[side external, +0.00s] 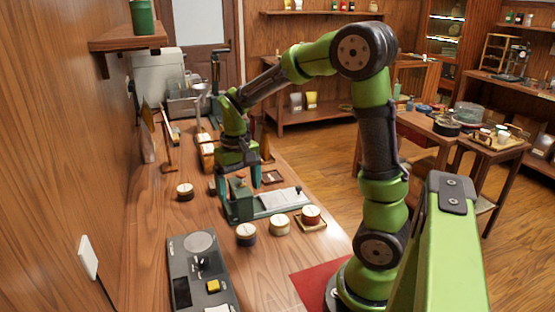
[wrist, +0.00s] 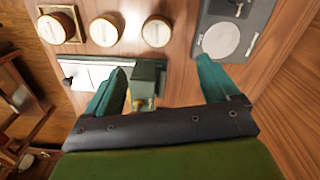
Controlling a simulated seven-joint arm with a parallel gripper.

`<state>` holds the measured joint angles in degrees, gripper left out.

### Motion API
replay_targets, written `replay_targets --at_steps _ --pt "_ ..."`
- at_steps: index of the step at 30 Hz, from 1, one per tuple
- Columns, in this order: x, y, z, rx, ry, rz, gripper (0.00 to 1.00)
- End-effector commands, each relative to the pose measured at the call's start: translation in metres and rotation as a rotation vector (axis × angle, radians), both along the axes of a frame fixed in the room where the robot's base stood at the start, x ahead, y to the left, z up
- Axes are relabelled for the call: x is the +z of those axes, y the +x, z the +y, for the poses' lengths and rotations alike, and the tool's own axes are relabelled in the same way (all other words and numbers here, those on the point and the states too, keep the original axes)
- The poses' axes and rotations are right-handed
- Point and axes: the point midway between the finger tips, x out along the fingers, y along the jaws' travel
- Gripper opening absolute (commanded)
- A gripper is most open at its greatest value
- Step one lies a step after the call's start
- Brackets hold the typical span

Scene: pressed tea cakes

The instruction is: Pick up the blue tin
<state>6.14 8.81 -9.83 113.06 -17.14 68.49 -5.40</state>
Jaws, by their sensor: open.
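A green block with a brass part (wrist: 145,78) shows between and below the fingers.
Another dark tin (side external: 184,191) stands farther back left. A scale (side external: 200,242) lies nearer the camera.

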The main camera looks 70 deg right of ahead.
Motion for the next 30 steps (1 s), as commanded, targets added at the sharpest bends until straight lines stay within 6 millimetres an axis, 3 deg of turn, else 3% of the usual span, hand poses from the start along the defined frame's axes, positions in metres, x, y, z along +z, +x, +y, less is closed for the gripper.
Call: replay_targets --at_steps 3,10,19,30 --pt "-0.029 -0.002 0.001 0.000 0.002 0.008 0.88" --pt "-0.075 -0.002 0.000 0.000 0.002 0.005 0.88" --pt "-0.100 -0.003 0.000 -0.002 0.002 0.002 0.88" --pt "-0.144 -0.008 -0.002 0.000 0.001 -0.001 0.88"
